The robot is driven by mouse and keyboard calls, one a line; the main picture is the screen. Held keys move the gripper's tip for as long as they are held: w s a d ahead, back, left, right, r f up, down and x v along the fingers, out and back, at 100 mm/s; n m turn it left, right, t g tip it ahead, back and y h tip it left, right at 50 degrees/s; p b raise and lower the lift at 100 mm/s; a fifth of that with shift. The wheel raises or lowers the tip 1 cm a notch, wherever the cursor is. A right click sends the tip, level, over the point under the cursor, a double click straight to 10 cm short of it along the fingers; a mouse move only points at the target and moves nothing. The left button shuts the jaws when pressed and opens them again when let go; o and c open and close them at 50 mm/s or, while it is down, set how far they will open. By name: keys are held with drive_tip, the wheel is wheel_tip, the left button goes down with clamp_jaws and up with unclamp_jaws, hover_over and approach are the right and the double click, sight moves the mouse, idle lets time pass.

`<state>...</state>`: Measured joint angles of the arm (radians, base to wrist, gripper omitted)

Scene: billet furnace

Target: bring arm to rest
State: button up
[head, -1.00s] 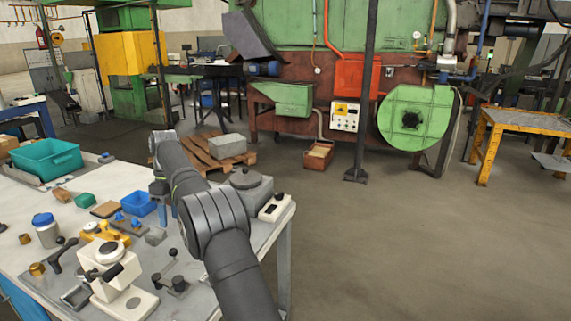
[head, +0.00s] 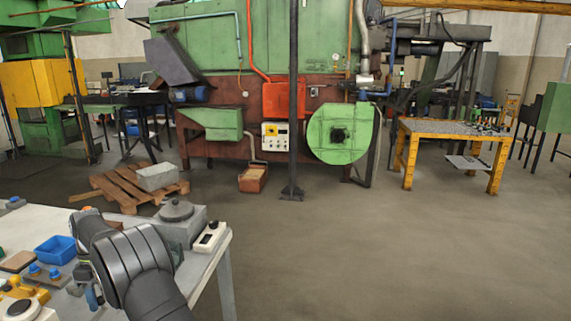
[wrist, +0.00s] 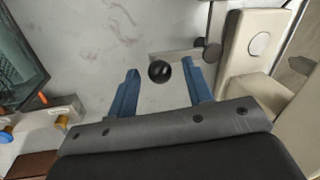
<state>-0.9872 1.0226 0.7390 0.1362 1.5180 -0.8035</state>
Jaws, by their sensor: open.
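My arm (head: 138,268) reaches over the near end of the pale workbench (head: 215,262) at the lower left of the head view. My gripper (wrist: 162,84) shows in the wrist view with its two blue fingers spread apart and nothing clamped between them. A black ball knob (wrist: 159,71) shows in the gap between the fingers, with a grey bar beside it. I cannot tell how far below the fingertips the knob is. In the head view the gripper is mostly hidden behind my arm.
A beige device (wrist: 245,48) is close on the right in the wrist view. On the bench are a blue bin (head: 56,250), a grey block with a round top (head: 178,222) and a white switch box (head: 209,237). Open floor (head: 380,250) lies right of the bench.

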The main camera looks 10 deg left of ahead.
drive_tip(key=shift+r, duration=0.1)
wheel_tip(320, 180, up, 11)
drive_tip(key=w, duration=0.2)
drive_tip(key=f, duration=0.3)
drive_tip(key=s+f, duration=0.1)
drive_tip(key=f, duration=0.3)
drive_tip(key=s+f, duration=0.1)
drive_tip(key=f, duration=0.3)
drive_tip(key=shift+f, duration=0.25)
drive_tip(key=shift+d+r+m, duration=0.2)
drive_tip(key=shift+d+m, duration=0.6)
drive_tip(key=shift+m, duration=0.2)
drive_tip(key=d+m, duration=0.1)
drive_tip(key=m, duration=0.1)
drive_tip(key=s+d+m+y, duration=0.1)
drive_tip(key=d+m, duration=0.1)
drive_tip(key=shift+s, duration=0.15)
drive_tip(key=m, duration=0.1)
drive_tip(key=s+d+m, duration=0.1)
drive_tip(key=m, duration=0.1)
drive_tip(key=shift+d+y, duration=0.2)
drive_tip(key=shift+y, duration=0.1)
drive_tip(key=shift+s+d+m+t, duration=0.2)
drive_tip(key=shift+s+d+m, duration=0.2)
drive_tip(key=shift+m, duration=0.35)
drive_tip(key=shift+s+d+m+t, duration=0.25)
drive_tip(key=shift+s+m, duration=0.25)
drive_tip(key=shift+m, duration=0.25)
